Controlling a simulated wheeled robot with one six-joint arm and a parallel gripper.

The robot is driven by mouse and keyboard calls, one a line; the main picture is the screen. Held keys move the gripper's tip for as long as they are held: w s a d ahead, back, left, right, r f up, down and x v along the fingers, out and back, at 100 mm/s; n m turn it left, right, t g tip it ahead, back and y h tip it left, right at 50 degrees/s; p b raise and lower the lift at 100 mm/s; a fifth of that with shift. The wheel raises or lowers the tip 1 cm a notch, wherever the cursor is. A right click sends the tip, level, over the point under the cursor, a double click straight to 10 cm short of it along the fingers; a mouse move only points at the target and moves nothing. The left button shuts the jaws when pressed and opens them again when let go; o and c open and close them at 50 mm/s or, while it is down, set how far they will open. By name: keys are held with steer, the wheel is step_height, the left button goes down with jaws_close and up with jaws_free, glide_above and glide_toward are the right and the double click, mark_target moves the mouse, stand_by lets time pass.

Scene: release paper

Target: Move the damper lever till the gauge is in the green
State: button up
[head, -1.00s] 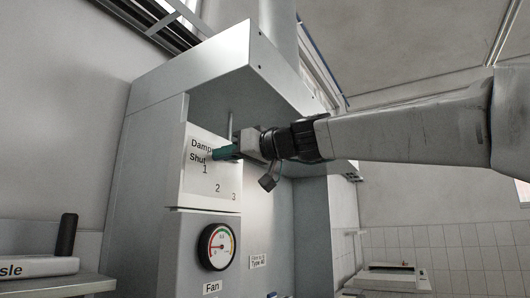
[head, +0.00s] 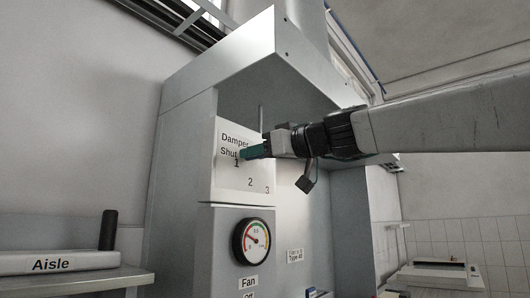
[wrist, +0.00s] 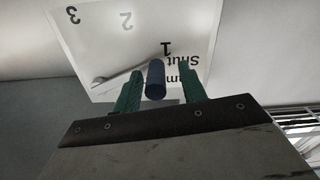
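The damper lever shows in the wrist view as a dark blue cylindrical handle (wrist: 155,80) on a grey metal arm (wrist: 112,76). My gripper (wrist: 160,68) has its two green fingers on either side of the handle, with gaps showing, wider on the right. The handle is beside the 1 and Shut marks on the damper label (head: 228,185). In the head view my gripper (head: 246,153) covers the lever. The round gauge (head: 251,241) is below the label. Its needle seems to point to the left, outside the green; its exact reading is too small to tell.
The grey hood (head: 215,75) overhangs my gripper. A Fan label (head: 248,282) is under the gauge. An Aisle sign (head: 60,262) and a dark upright cylinder (head: 108,230) are on a shelf at left. A pale device (head: 440,275) is at lower right.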

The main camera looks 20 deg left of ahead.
steer(key=shift+d, duration=0.1)
steer(key=v, duration=0.7)
steer(key=shift+s+d, duration=0.15)
steer(key=shift+d, duration=0.1)
steer(key=s+d+f+m+g+h, duration=0.1)
steer(key=s+d+f+m+h, duration=0.15)
steer(key=f, duration=0.55)
steer(key=s+d+f+m+g+h, duration=0.1)
steer(key=d+f+m+h, duration=0.15)
steer(key=f, duration=0.65)
steer(key=s+d+f+m+g+h, duration=0.15)
steer(key=d+f, duration=0.25)
steer(key=f, duration=0.4)
steer(key=s+d+f+m+g+h, duration=0.1)
steer(key=s+d+f+m+h, duration=0.3)
steer(key=s+d+f, duration=0.5)
steer(key=s+d+f+m+g+h, duration=0.1)
steer(key=s+d+f+m+h, duration=0.3)
steer(key=s+d+f, duration=0.6)
steer(key=d+f+h, duration=0.2)
steer(key=d+f, duration=0.4)
steer(key=d, duration=0.2)
steer(key=shift+s+d+g, duration=0.2)
steer(key=shift+s+g, duration=0.1)
steer(key=shift+g, duration=0.05)
